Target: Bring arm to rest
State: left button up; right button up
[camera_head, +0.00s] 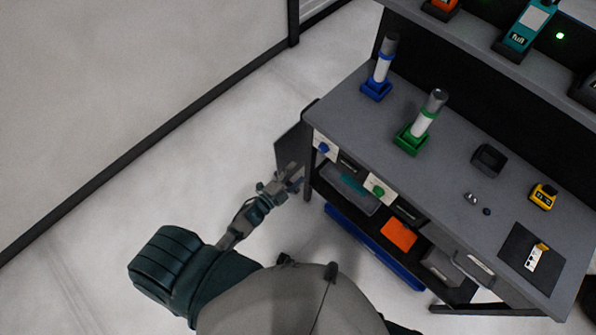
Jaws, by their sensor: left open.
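My left gripper (287,180) is at the end of my left arm, which comes in from the lower left. It is open and empty, over the floor just left of the workbench (345,115). The fingertips are near a dark panel at the bench's left end; I cannot tell whether they touch it. My right gripper is not in view.
On the bench stand a white roll in a blue holder (376,88), another in a green holder (411,138), a black holder (488,160) and a yellow device (543,196). A dark panel (293,150) juts from the bench's left end. The floor (130,190) at left is clear.

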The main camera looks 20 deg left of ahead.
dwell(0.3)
pick_arm(q)
jog(key=s+a+f+n+g+y, duration=0.2)
jog(key=s+f+n+g+y, duration=0.15)
jog(key=f, duration=0.65)
jog(key=s+a+f+n+g+y, duration=0.1)
jog(key=s+f+n+g+y, duration=0.25)
jog(key=f, duration=0.65)
jog(key=s+f+n+g, duration=0.2)
jog(key=s+f+g, duration=0.1)
jog(key=s, duration=0.5)
jog(key=s+d+f+n+g, duration=0.1)
jog(key=s+f+n+g, duration=0.1)
jog(key=s+f, duration=0.4)
jog(key=s+f+n+g+h, duration=0.1)
jog(key=s+f+n+g, duration=0.1)
jog(key=s+f, duration=0.3)
jog(key=s+g, duration=0.1)
jog(key=s, duration=0.3)
jog(key=shift+s+d+n+g, duration=0.2)
jog(key=shift+s+n+g, duration=0.1)
jog(key=shift+s, duration=0.1)
